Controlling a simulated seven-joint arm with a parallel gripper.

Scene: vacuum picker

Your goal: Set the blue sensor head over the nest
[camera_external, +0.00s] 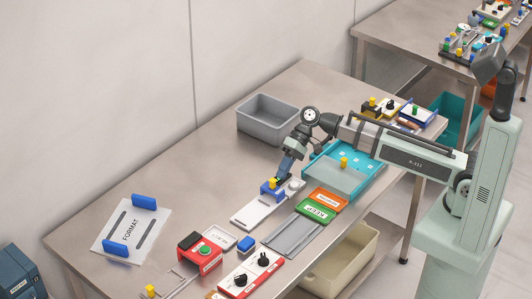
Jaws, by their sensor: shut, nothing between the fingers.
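The blue sensor head (266,192), a small blue block with a yellow knob (273,183) on top, sits on a long white plate (249,212) near the plate's far right end. My gripper (279,178) is shut and points down right at the knob. I cannot tell whether it touches the knob. A small round pale part (295,184), perhaps the nest, is just right of the sensor head. The gripper hides part of the area behind the head.
Behind stands an empty grey bin (268,118). A teal tray (370,178) with a yellow knob is to the right. Green and orange labelled blocks (316,211) and a grey slotted plate (292,239) lie in front.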

